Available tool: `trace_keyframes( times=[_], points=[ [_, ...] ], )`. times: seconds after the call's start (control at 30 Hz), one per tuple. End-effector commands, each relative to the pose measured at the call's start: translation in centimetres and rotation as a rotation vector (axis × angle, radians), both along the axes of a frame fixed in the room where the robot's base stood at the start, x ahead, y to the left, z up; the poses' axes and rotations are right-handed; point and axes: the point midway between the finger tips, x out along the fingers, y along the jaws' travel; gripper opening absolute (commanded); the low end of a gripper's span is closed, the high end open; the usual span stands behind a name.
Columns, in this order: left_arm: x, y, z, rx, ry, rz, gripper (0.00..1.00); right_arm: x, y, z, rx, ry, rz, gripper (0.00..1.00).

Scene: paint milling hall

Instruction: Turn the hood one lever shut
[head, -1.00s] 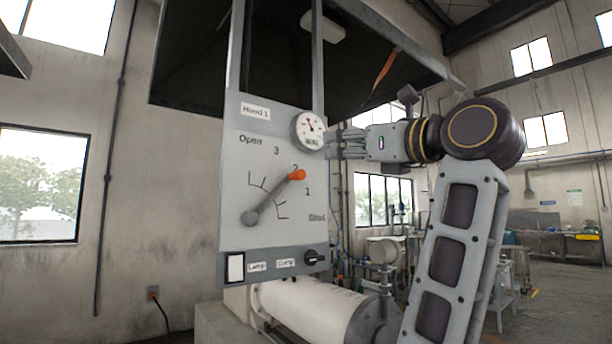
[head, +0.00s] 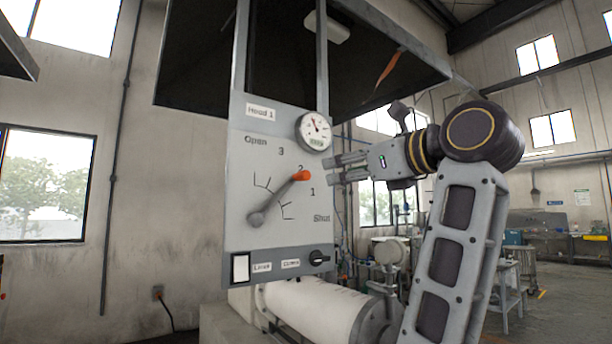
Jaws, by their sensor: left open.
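The Hood 1 lever (head: 279,197) is on a grey panel (head: 250,180). My left gripper (head: 331,171) is at the panel's right edge, fingers pointing left, open and empty. A gap shows between its fingertips and the orange knob, to their left. How far the fingers stand in front of the panel is hard to tell. My right gripper is out of view.
A round gauge (head: 314,131) sits on the panel just above my left gripper. A white switch (head: 240,267) and a black rotary knob (head: 319,257) are along the bottom. A white cylinder (head: 312,309) lies below. The dark hood (head: 200,60) hangs overhead.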

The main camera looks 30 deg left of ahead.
Motion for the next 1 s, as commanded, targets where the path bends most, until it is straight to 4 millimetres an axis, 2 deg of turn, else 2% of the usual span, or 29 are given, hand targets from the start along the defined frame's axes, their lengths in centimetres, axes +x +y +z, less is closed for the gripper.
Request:
trace_keyframes(
  times=[1.0],
  points=[
    [3.6,9.1,0.1,0.001,0.001,0.001,0.43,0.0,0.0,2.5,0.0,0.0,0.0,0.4]
  ],
)
